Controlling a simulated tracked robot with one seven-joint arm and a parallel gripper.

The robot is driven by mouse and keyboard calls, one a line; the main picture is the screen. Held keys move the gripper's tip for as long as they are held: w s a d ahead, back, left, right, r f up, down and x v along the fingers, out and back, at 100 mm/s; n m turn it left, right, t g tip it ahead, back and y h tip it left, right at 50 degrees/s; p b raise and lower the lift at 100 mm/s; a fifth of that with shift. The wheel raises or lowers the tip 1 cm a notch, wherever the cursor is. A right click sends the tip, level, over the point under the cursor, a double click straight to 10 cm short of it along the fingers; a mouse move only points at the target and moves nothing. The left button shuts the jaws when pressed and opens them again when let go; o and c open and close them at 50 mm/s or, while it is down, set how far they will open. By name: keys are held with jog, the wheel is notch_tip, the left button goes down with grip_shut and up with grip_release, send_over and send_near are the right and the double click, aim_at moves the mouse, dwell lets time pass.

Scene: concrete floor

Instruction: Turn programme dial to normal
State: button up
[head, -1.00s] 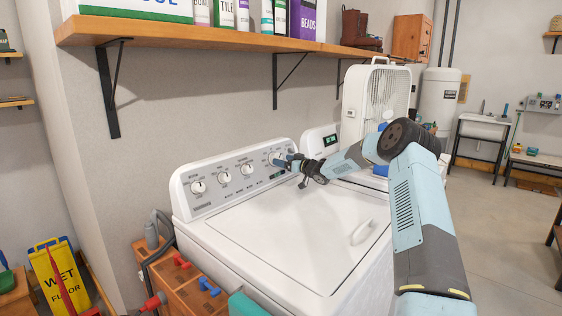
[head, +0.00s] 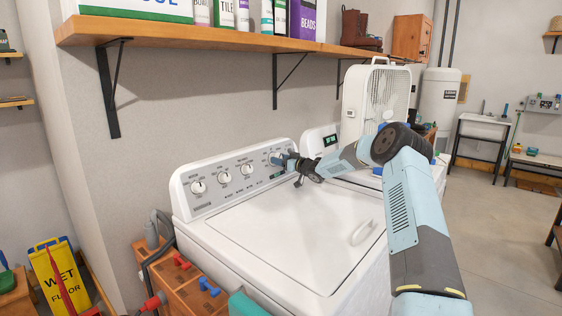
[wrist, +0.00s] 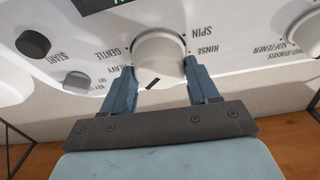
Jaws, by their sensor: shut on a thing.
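The programme dial is the round white knob (wrist: 160,57) at the right end of the washer's control panel. In the wrist view my gripper (wrist: 160,77) has one finger on each side of it and is shut on it. The panel lettering appears upside down there. SPIN and RINSE are right of the knob, HEAVY and GENTLE left. The knob's dark mark points to the bottom of the picture, slightly left. I cannot see a NORMAL label. In the head view my gripper (head: 283,159) reaches the panel and partly hides this knob.
Several other white knobs, such as this one (head: 247,168), line the panel (head: 215,196). The washer lid (head: 290,231) below my arm is clear. A white fan (head: 376,104) stands behind, and a wooden shelf (head: 231,38) hangs above.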

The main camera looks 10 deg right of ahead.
jog(key=shift+c, duration=1.4)
jog(key=shift+d+n+g+y, duration=0.1)
jog(key=shift+n+g+y, duration=0.2)
jog(key=shift+n, duration=0.7)
jog(key=o, duration=1.1)
jog(key=shift+c, duration=0.2)
jog(key=v, duration=1.3)
jog(key=shift+s+d, duration=0.2)
jog(key=shift+s, duration=0.05)
